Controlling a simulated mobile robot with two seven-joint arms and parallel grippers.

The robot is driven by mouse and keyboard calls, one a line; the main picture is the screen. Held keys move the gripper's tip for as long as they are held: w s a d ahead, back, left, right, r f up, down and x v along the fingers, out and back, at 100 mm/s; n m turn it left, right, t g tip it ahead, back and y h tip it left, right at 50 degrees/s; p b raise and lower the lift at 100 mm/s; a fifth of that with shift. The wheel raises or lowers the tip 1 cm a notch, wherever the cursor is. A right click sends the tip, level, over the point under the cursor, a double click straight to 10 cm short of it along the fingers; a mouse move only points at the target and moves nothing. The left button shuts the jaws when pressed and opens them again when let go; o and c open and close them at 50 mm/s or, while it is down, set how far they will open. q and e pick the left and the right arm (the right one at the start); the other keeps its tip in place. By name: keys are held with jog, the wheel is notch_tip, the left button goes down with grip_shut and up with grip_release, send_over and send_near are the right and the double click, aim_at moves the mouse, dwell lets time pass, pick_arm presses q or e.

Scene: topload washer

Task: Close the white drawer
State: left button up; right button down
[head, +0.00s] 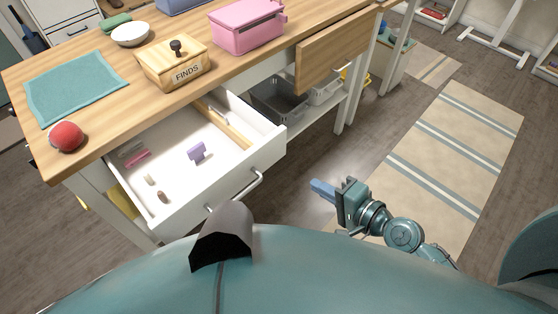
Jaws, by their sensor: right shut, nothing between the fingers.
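The white drawer (208,165) is pulled out from under the wooden counter, at the left of the middle. Its bar handle (235,191) is on the front panel, which faces the lower right. Small items lie inside, among them a purple piece and a pink one. My right gripper (322,189) is shut and empty, to the right of the drawer front and apart from it, above the floor. My left gripper does not show.
A second, wood-fronted drawer (334,48) sticks out to the right. The counter (106,90) carries a red ball (67,136), a FINDS box (172,66) and a pink case (247,27). Grey bins (279,102) stand on the shelf below.

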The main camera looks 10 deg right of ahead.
aim_at(269, 156)
jog(key=x, duration=0.4)
jog(key=p+x, duration=0.1)
jog(key=x, duration=0.4)
jog(key=r+x, duration=0.1)
jog(key=x, duration=0.3)
jog(key=shift+w+a, duration=0.25)
jog(key=shift+w, duration=0.05)
jog(key=shift+w+a, duration=0.1)
